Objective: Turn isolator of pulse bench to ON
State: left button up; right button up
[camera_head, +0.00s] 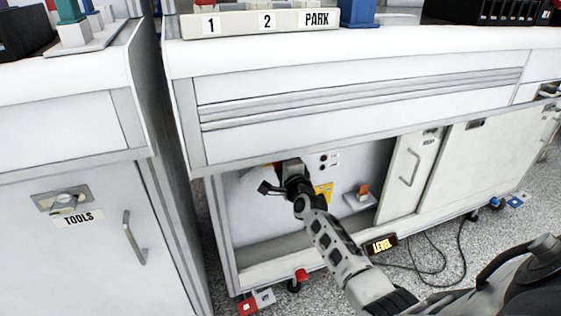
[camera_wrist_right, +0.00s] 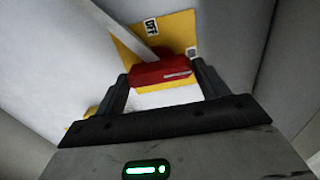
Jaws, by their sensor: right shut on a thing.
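The isolator shows in the right wrist view as a red handle (camera_wrist_right: 165,73) on a yellow plate (camera_wrist_right: 183,30). One plate label (camera_wrist_right: 151,27) seems to read OFF; a smaller one (camera_wrist_right: 191,51) is unreadable. My right gripper (camera_wrist_right: 163,82) is shut on the red handle, one finger on each side. My left gripper is not in view.
A sliding door (camera_head: 408,175) bounds the bay's right. The TOOLS cabinet (camera_head: 95,235) stands left; cables (camera_head: 440,262) lie on the floor.

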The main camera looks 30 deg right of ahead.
jog(key=shift+a+f, duration=0.1)
jog(key=o, duration=1)
pick_arm(q)
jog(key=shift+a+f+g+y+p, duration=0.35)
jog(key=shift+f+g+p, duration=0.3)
jog(key=shift+p, duration=0.6)
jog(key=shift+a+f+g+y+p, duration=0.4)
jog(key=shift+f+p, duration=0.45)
jog(key=shift+p, duration=0.35)
pick_arm(e)
jog(key=shift+v, duration=8)
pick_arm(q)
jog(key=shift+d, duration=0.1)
